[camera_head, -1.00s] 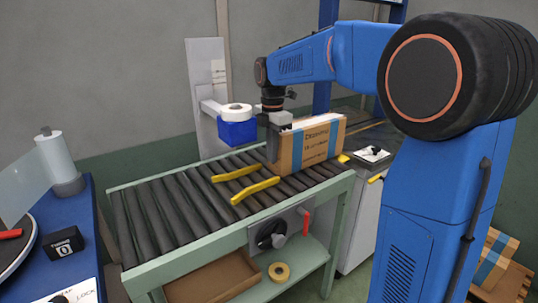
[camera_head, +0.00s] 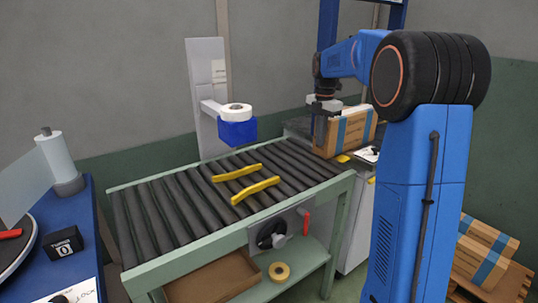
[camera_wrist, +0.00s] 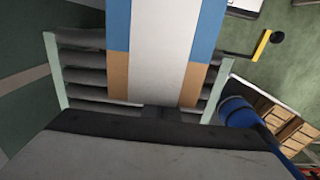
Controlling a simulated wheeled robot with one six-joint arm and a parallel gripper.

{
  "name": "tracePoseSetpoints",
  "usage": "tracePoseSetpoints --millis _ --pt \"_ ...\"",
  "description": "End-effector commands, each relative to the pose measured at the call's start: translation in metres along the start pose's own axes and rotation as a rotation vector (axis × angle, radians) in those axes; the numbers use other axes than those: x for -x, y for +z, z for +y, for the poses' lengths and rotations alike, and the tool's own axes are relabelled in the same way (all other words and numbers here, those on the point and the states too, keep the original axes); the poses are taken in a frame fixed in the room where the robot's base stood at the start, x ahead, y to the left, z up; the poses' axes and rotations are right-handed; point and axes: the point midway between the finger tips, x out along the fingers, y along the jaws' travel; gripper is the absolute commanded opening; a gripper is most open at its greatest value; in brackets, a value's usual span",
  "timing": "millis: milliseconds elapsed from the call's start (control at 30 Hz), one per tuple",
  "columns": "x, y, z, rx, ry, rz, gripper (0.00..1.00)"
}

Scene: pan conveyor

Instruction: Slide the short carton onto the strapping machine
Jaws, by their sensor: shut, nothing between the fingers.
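The short carton (camera_head: 352,132) is brown with blue bands and stands upright at the right end of the roller conveyor (camera_head: 150,243), where it meets the strapping machine (camera_head: 356,225). The carton's lower edge overlaps that junction, so I cannot tell how much of it rests on the machine. My gripper (camera_head: 321,132) is shut and empty, pointing down at the carton's left end, touching or very close. In the wrist view the carton's top (camera_wrist: 160,45) shows white between blue and brown strips, with my dark fingertips (camera_wrist: 165,112) at its near edge.
A blue bench (camera_head: 88,235) is at the left. Strapped cartons (camera_head: 485,250) sit on a pallet at the right. The left rollers are clear.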

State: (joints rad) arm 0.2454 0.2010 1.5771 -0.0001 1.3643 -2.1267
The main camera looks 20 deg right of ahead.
Motion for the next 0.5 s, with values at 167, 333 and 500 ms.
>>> tracePoseSetpoints --millis 167,333,500 --pt "-0.001 0.05 0.0 -0.004 0.001 -0.001 0.0" --pt "0.0 0.097 0.0 -0.004 0.001 -0.001 0.0" --pt "-0.001 0.138 0.0 -0.003 0.0 0.0 0.0"
